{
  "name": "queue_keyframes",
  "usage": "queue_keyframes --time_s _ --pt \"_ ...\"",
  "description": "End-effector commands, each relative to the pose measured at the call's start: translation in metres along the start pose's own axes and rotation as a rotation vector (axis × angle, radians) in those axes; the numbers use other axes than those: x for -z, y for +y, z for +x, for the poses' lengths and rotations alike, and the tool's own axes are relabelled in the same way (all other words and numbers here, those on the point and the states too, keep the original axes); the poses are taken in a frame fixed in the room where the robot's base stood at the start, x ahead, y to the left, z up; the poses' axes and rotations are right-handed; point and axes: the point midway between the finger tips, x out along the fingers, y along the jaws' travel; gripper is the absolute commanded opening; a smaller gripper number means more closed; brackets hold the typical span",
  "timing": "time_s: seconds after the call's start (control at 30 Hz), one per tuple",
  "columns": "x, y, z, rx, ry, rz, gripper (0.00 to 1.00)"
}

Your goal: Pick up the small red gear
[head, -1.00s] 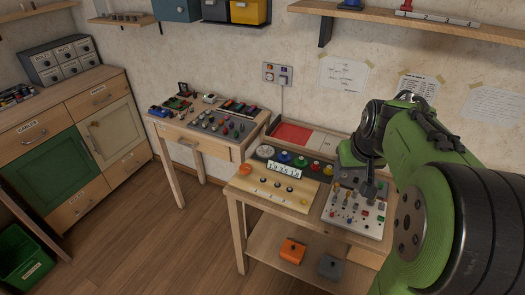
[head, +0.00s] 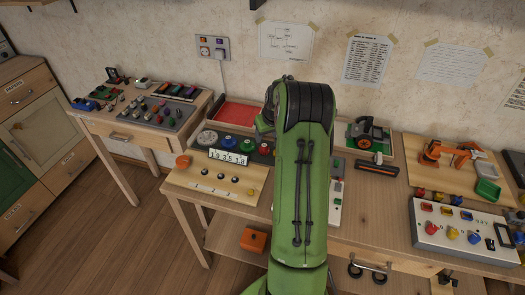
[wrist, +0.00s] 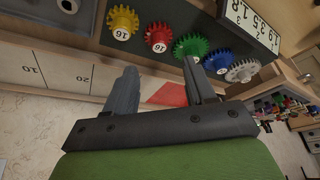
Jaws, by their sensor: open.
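The small red gear (wrist: 158,36), with a white "16" label, sits on a dark strip between a yellow gear (wrist: 122,20) and a green gear (wrist: 190,45). In the head view the red gear (head: 266,149) shows just left of my arm. My gripper (wrist: 160,66) is open and empty in the wrist view, its two fingers apart. The red gear appears beyond the gap between the fingertips, not touched by them. My arm hides the gripper and the yellow gear in the head view.
A blue gear (wrist: 218,60) and a grey gear (wrist: 243,70) continue the row. A number display (head: 229,156) stands in front of the row. A red-bottomed tray (head: 237,114) lies behind it. A switch box (head: 462,228) is at the right.

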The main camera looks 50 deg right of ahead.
Motion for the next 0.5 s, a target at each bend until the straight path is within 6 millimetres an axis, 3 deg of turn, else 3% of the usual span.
queue_keyframes --time_s 0.33,0.5 --pt "-0.006 0.000 0.056 0.001 -0.001 0.000 0.55" --pt "-0.004 0.000 0.067 -0.001 0.002 0.000 0.55"
